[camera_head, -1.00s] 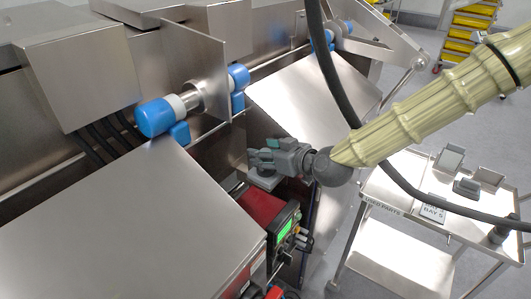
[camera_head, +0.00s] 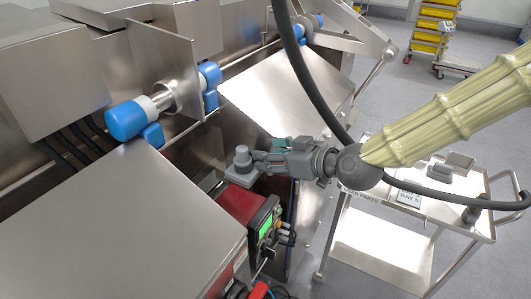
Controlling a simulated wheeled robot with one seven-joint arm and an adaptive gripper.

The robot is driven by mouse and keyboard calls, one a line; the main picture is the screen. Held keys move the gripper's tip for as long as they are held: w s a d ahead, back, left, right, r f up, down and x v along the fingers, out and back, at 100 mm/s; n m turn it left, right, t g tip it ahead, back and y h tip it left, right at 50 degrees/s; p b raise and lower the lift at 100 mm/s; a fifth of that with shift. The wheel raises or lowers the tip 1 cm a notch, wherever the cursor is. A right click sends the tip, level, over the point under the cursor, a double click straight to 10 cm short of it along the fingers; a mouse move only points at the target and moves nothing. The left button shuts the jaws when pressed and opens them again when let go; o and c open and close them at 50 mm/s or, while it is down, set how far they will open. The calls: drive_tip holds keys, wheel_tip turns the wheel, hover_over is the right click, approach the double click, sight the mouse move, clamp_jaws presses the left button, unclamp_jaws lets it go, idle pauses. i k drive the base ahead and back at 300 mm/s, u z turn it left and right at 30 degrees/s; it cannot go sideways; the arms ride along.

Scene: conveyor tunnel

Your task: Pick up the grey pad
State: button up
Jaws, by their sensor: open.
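A grey pad (camera_head: 241,178) with an upright round knob on top sits just above and behind the red box, against the side of the steel machine. What bears it underneath is hard to see. My gripper (camera_head: 258,161) is open, reaching in from the right with its fingers pointing left. Its fingertips are close beside the pad's knob. I cannot tell whether they touch it.
The red box (camera_head: 237,206) with a green screen stands below the pad. A steel cover (camera_head: 120,225) fills the lower left. A blue-ended roller (camera_head: 127,119) lies behind. A parts cart (camera_head: 345,208) with grey pieces stands at right.

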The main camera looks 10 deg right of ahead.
sight(439, 171)
drive_tip(key=z, duration=1.5)
